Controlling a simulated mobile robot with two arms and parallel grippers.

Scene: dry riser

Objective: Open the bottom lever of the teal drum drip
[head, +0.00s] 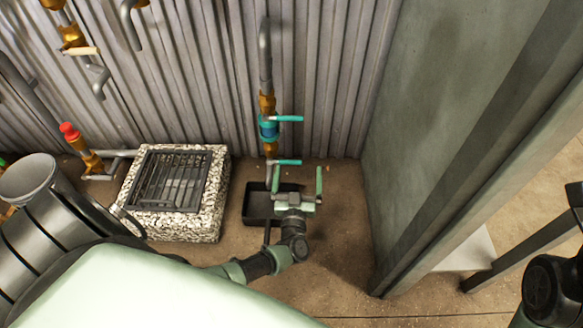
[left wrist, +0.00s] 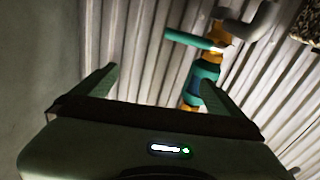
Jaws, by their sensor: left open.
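The teal drum (head: 268,129) sits on a copper-and-grey pipe against the corrugated wall. A teal upper lever (head: 288,118) points right from it. The teal bottom lever (head: 288,162) also points right, lower on the pipe. My left gripper (head: 298,172) is open just below and around the right end of the bottom lever in the head view; I cannot tell the depth gap. In the left wrist view, a teal lever (left wrist: 187,43) lies beyond the open fingers (left wrist: 155,82), with nothing between them. The drum (left wrist: 200,82) shows there, partly behind one finger. My right gripper is not seen.
A black tray (head: 257,203) lies on the floor below the pipe. A stone-edged grate (head: 217,190) stands to its left. Other pipes with a red-capped valve (head: 69,131) are further left. A grey-green wall (head: 420,130) closes the right side.

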